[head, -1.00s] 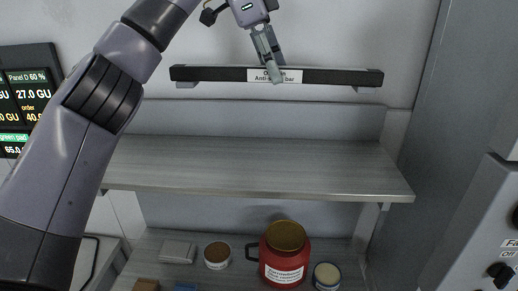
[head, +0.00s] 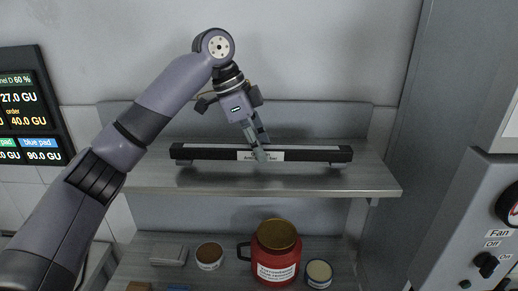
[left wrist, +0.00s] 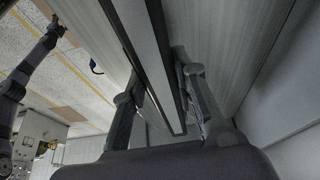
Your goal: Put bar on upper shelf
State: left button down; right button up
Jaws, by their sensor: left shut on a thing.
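The bar (head: 310,155) is long and black with a pale top strip and a white label at its middle. It lies level, lengthwise along the upper shelf (head: 150,178), over its surface. Its small end feet look to be at the shelf top; whether they bear on it I cannot tell. My left gripper (head: 258,148) comes from above and is shut on the bar's middle, by the label. In the left wrist view the bar (left wrist: 155,50) runs between the two fingers (left wrist: 163,100). A dark arm at that view's left edge seems to be my right; its gripper is too small to read.
The lower shelf holds a red jar (head: 276,255), an open brown-topped tub (head: 209,256), a pale-lidded tub (head: 318,273) and a grey block (head: 168,254). A panel with knobs (head: 487,265) stands at right, a screen (head: 28,115) at left. The upper shelf's front strip is clear.

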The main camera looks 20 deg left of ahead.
pick_arm(q)
jog(key=shift+f, duration=0.5)
jog(key=shift+w+f, duration=0.1)
jog(key=shift+f, duration=0.05)
jog(key=c, duration=1.3)
grip_release()
pick_arm(e)
jog(key=shift+w+r, duration=0.25)
jog(key=shift+w, duration=0.15)
pick_arm(q)
jog(key=b+v, duration=0.2)
jog(key=v, duration=0.2)
jog(key=shift+a+r, duration=0.15)
jog(key=shift+r, duration=0.1)
jog(key=v, duration=0.6)
jog(key=shift+r, duration=0.15)
jog(key=shift+s+a+r, duration=0.25)
jog(key=shift+a+r, duration=0.05)
jog(key=shift+r, duration=0.25)
pick_arm(e)
notch_tip(320, 180, down, 2)
jog(key=shift+s+d+f, duration=0.1)
jog(key=shift+s, duration=0.05)
